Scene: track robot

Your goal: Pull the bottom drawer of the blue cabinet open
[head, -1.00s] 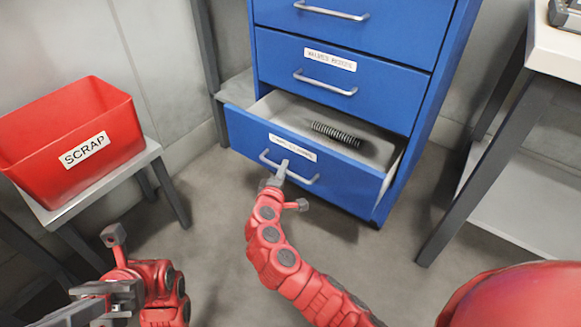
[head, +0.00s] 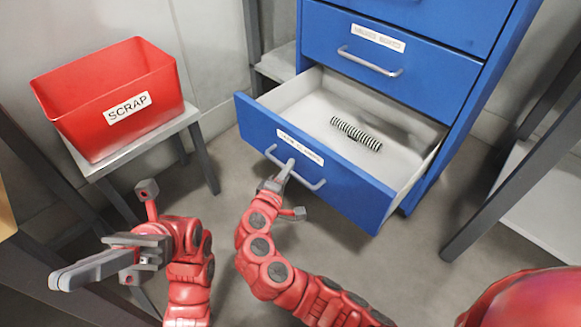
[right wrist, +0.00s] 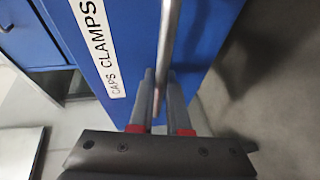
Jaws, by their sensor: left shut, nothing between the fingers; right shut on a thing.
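The blue cabinet (head: 395,85) stands upright at the back right in the head view. Its bottom drawer (head: 340,190) is pulled well out, and a dark coiled spring (head: 356,134) lies inside on the pale floor. My right gripper (head: 287,170) is shut on the drawer's metal bar handle (head: 318,184). In the right wrist view the fingers (right wrist: 160,100) close around the handle (right wrist: 168,50), beside the label "CAPS CLAMPS" (right wrist: 98,45). My left gripper (head: 62,280) is shut and empty at the lower left, away from the cabinet.
A red bin marked SCRAP (head: 110,95) stands on a small grey table (head: 150,150) at the left. A table with dark legs (head: 510,180) stands to the right of the cabinet. Bare floor (head: 225,225) lies in front of the drawer.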

